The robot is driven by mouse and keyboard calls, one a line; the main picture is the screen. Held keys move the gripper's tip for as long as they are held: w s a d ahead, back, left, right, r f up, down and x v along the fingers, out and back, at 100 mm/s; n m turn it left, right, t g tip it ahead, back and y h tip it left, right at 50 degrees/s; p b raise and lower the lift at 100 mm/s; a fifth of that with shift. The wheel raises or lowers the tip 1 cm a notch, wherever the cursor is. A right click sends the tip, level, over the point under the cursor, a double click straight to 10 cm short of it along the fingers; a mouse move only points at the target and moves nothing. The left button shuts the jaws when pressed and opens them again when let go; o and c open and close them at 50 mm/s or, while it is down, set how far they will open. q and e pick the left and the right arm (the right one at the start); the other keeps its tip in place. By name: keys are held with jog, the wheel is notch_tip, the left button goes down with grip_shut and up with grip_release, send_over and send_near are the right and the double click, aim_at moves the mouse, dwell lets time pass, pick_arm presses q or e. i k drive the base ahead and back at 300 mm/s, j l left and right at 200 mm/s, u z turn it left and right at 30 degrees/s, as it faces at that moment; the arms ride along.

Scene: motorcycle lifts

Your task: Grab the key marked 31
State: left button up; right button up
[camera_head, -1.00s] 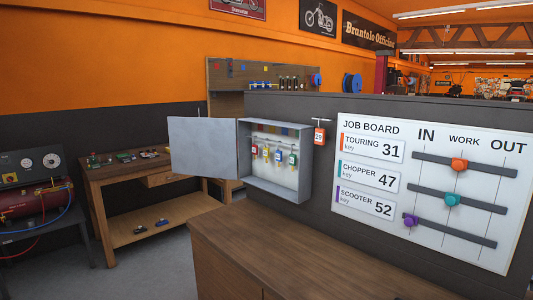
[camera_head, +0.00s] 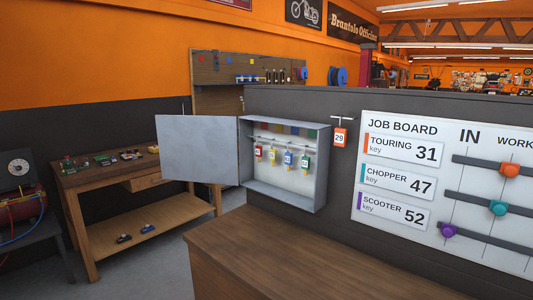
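An open grey key cabinet (camera_head: 318,168) is mounted on the dark partition, its door (camera_head: 198,149) swung out to the left. Inside hang several tagged keys in a row: a red tag (camera_head: 258,151), an orange-yellow tag (camera_head: 272,153), a blue tag (camera_head: 288,158) and a green tag (camera_head: 305,162). Their numbers are too small to read surely. An orange tag marked 29 (camera_head: 340,137) hangs on a hook outside, right of the cabinet. The job board (camera_head: 440,215) lists touring key 31 with an orange stripe. Neither gripper is in view.
A wooden counter (camera_head: 270,255) stands below the cabinet, its top clear. A wooden workbench (camera_head: 110,170) with small parts is at the left, beside a red compressor (camera_head: 20,205). Grey floor shows between bench and counter.

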aim_at(272, 152)
jog(key=i+j, duration=0.25)
jog(key=j, duration=0.15)
jog(key=i+j+z, duration=0.1)
jog(key=i+j, duration=0.4)
jog(key=j, duration=0.25)
jog(key=i+j+z, duration=0.1)
jog(key=i+j, duration=0.15)
jog(key=j, duration=0.15)
jog(key=i+j, duration=0.25)
jog(key=j, duration=0.2)
jog(key=l+z, duration=0.05)
